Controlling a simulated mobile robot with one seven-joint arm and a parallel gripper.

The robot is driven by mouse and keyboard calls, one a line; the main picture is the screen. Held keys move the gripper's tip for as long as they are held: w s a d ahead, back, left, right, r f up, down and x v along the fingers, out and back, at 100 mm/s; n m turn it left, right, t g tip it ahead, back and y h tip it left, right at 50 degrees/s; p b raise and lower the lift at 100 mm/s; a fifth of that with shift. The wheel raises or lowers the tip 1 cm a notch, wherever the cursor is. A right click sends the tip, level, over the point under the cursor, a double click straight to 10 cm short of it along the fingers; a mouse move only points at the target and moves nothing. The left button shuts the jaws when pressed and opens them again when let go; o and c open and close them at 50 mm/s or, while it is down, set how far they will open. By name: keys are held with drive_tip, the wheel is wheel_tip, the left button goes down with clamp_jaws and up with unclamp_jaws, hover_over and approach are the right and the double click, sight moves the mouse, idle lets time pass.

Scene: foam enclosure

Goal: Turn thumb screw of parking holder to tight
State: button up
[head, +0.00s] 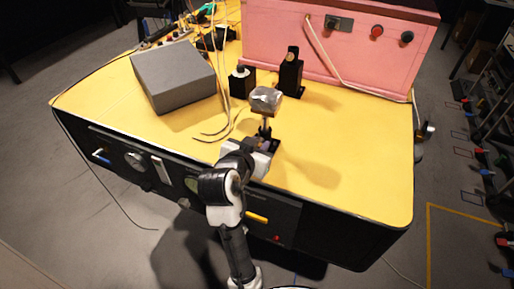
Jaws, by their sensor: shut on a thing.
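A parking holder (268,131) stands near the front edge of the yellow table top. It looks like a dark base with a thin upright post, and a grey, crumpled-looking block (265,98) sits on top. My arm reaches up from the front edge, and my gripper (265,147) is at the base of the holder, on its near side. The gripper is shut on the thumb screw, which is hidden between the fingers. I cannot tell how far the screw is turned.
A grey box (173,76) lies at the left. Two black fixtures (291,73) (242,81) stand behind the holder, before a pink box (340,45) with knobs. Loose cables (222,125) lie left of the holder. The table's right side (350,150) is clear.

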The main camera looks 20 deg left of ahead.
drive_tip(key=m+y+b, duration=0.1)
drive_tip(key=m+y, duration=0.1)
drive_tip(key=m, duration=0.1)
drive_tip(key=shift+d+f, duration=0.1)
drive_tip(key=shift+m+t+y+p, duration=0.45)
drive_tip(key=shift+m+y, duration=0.45)
drive_tip(key=shift+m, duration=0.5)
drive_tip(key=o, duration=0.7)
